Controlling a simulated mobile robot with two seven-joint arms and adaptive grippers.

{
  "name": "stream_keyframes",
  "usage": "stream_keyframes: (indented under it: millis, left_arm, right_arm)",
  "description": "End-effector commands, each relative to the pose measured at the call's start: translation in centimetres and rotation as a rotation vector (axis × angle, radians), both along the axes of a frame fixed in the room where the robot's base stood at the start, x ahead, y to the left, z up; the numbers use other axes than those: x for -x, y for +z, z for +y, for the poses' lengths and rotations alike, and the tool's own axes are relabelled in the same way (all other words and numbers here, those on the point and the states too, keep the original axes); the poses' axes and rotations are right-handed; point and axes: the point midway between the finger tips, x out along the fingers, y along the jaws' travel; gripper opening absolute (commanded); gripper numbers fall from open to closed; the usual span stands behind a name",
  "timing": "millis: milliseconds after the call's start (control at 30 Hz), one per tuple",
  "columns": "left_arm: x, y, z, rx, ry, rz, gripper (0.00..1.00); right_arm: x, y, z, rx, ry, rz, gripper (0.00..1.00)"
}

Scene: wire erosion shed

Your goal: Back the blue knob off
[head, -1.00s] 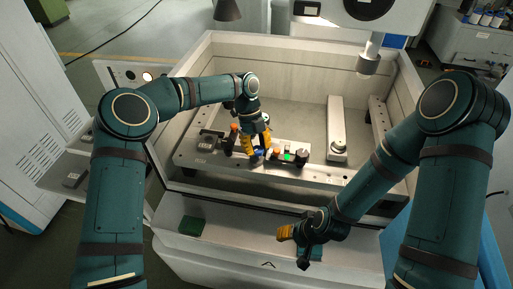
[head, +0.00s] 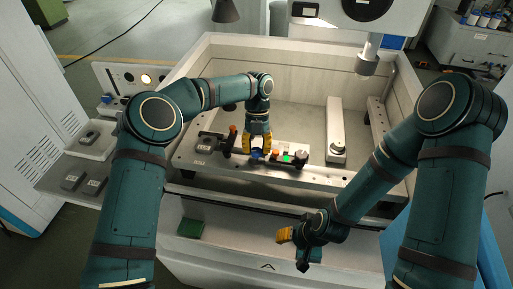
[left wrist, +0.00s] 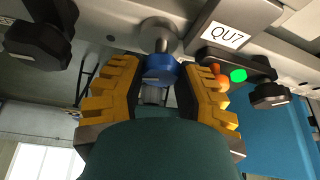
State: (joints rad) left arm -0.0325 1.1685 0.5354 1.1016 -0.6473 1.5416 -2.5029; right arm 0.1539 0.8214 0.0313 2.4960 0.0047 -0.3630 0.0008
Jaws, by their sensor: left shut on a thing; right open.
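The blue knob (head: 257,156) sits at the front of the fixture on the machine's front rail. In the left wrist view the blue knob (left wrist: 161,71) is on the end of a silver stem, between the yellow fingers. My left gripper (head: 257,147) is shut on it; in the left wrist view the left gripper (left wrist: 160,76) has one finger on each side of the knob. Its turn angle cannot be told. My right gripper (head: 285,235) is open and empty, low over the machine's front ledge.
An orange knob (left wrist: 219,78) and a green light (left wrist: 238,76) are close to the right finger. A black knob (left wrist: 40,45) is at the left, and a QU7 label (left wrist: 226,37) is above. A green block (head: 190,227) lies on the front ledge.

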Motion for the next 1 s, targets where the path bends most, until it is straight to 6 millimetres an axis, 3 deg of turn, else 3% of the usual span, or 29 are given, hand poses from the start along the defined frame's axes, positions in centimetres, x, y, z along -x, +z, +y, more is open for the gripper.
stream_keyframes:
  millis: [367, 400, 467, 500, 1000]
  left_arm:
    - [0.28, -0.38, -0.06, -0.003, -0.007, 0.01, 0.0]
    - [0.28, -0.38, -0.06, -0.003, -0.007, 0.01, 0.44]
    - [0.25, -0.34, -0.04, -0.003, -0.007, 0.009, 0.65]
    - [0.23, -0.32, -0.04, -0.002, -0.007, 0.008, 0.71]
    - [0.03, 0.06, -0.25, 0.005, -0.004, -0.001, 0.71]
  right_arm:
    - [0.01, -0.03, 0.0, 0.0, 0.0, 0.0, 0.52]
    - [0.01, -0.04, -0.01, 0.0, 0.0, 0.0, 0.52]
    - [0.01, -0.03, -0.01, 0.0, 0.0, 0.0, 0.52]
    - [0.01, -0.03, -0.01, 0.0, 0.0, 0.0, 0.52]
    - [-0.01, 0.0, -0.01, 0.0, 0.0, 0.0, 0.52]
